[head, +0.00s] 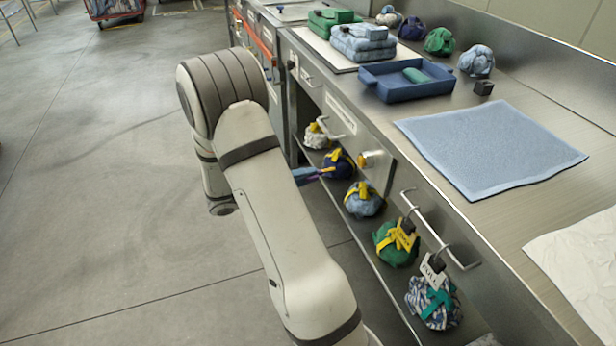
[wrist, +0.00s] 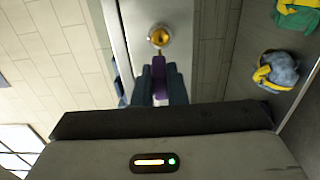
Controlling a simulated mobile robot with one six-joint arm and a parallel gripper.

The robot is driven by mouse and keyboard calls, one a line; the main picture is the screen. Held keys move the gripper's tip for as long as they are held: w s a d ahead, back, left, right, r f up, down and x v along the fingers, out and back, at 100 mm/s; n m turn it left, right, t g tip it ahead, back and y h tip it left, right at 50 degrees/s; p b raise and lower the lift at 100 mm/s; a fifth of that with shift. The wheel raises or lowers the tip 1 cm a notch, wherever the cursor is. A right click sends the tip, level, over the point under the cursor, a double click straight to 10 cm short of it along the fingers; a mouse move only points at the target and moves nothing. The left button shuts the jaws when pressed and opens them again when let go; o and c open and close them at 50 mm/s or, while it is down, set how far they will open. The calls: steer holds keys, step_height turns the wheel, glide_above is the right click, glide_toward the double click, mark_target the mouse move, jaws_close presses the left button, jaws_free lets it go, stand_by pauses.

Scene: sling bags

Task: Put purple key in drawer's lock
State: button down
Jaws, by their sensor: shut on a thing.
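The purple key (wrist: 159,68) is between the fingers of my gripper (wrist: 160,90), which is shut on it, in the wrist view. The key points toward the round brass lock (wrist: 160,36) on the pale drawer front (wrist: 139,22), with a small gap showing between them. In the head view the lock (head: 366,160) sticks out of the metal drawer front under the counter. My gripper (head: 306,174) is to its left and slightly lower, partly hidden behind my arm. The key is too small to make out clearly there.
Several tied cloth bags, such as a light blue one (head: 363,199) and a green one (head: 396,243), line the shelf below the drawers. Bar handles (head: 440,230) jut from the fronts. On the counter are a blue tray (head: 384,86) and a blue mat (head: 490,148).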

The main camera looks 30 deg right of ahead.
mark_target(327, 170)
steer(key=shift+b+x, duration=0.35)
steer(key=shift+x, duration=2.55)
steer(key=shift+b, duration=0.8)
steer(key=shift+b+x, duration=0.5)
steer(key=shift+x, duration=1.45)
steer(key=c, duration=1.4)
jaws_free()
steer(key=p+v, duration=0.1)
steer(key=v, duration=0.7)
